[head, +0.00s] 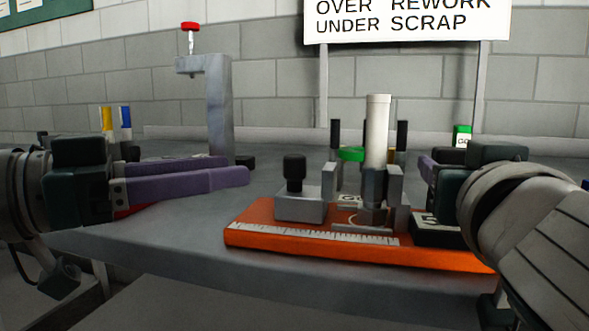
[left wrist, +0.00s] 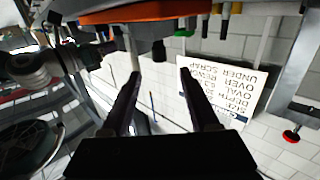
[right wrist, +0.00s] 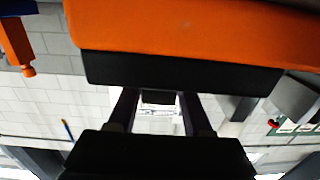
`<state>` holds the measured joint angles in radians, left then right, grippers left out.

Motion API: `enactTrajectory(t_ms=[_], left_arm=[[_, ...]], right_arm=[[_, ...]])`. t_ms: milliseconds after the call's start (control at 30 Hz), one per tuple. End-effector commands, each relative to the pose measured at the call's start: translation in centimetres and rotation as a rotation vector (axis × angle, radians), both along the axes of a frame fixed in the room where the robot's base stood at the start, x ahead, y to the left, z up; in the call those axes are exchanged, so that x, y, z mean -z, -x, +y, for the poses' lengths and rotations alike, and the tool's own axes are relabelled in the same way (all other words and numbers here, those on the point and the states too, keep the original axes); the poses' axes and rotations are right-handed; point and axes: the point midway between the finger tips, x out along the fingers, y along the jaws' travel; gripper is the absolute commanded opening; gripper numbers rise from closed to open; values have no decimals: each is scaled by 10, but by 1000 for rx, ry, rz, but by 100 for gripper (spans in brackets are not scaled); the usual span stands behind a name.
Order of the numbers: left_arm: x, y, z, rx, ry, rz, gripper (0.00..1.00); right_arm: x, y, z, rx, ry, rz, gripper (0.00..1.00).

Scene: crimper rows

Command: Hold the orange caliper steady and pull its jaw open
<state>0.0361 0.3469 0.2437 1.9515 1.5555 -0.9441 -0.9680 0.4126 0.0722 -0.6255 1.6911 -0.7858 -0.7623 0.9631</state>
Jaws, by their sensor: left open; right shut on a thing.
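The orange caliper (head: 262,240) lies on the grey table, with a white ruled scale along its front. A grey jaw block (head: 300,207) with a black knob (head: 294,168) and an upright plate sits on its left part; other grey upright pieces stand to the right. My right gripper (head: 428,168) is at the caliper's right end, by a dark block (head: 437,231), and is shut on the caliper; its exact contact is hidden. In the right wrist view the orange body (right wrist: 180,25) fills the top. My left gripper (head: 238,168) is open and empty, left of the jaw block.
A grey post (head: 218,105) with a red-topped pin stands at the back left. Yellow and blue markers (head: 126,122) are far left. The table between my left gripper and the jaw block is clear.

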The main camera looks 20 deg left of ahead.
Motion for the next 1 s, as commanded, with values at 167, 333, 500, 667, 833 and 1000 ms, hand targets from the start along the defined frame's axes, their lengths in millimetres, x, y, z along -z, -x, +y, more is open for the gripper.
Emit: enactTrajectory(t_ms=[167,333,500,667,833,1000], left_arm=[[1,24,23,-1,-2,2,61],[0,35,33,-1,-1,1,61],[0,36,34,0,0,-1,61],[0,36,34,0,0,-1,61],[0,36,34,0,0,-1,61],[0,36,34,-1,0,-1,61]], right_arm=[[1,0,-1,3,0,2,0],[1,0,-1,2,0,2,0],[1,0,-1,2,0,2,0],[1,0,0,2,0,2,0],[1,0,0,1,0,2,62],[0,0,0,1,0,1,81]])
